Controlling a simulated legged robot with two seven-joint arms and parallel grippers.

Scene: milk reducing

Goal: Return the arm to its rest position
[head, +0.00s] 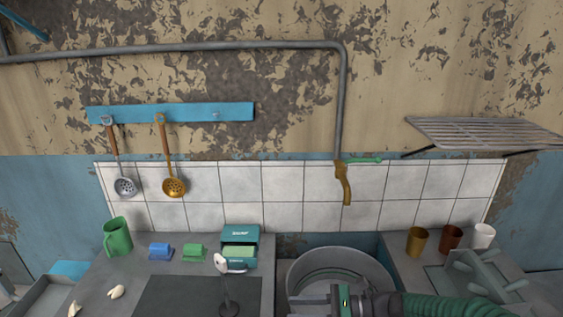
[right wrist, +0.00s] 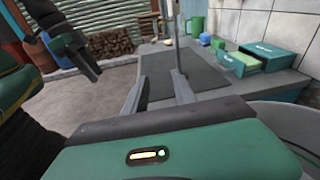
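My right arm enters the head view from the lower right with a green ribbed sleeve, and its gripper body (head: 345,300) is in front of the large grey round basin (head: 300,262). In the right wrist view my right gripper (right wrist: 162,92) has its two dark fingers apart, with nothing seen held between them. My left gripper is not seen in the head view.
A green mug (head: 117,238), blue block (head: 160,251), green block (head: 194,253) and teal box (head: 240,234) stand on the counter. A thin upright thing with a pale head (head: 222,263) rises in front. Several cups, including a brown one (head: 451,237), stand right of the basin.

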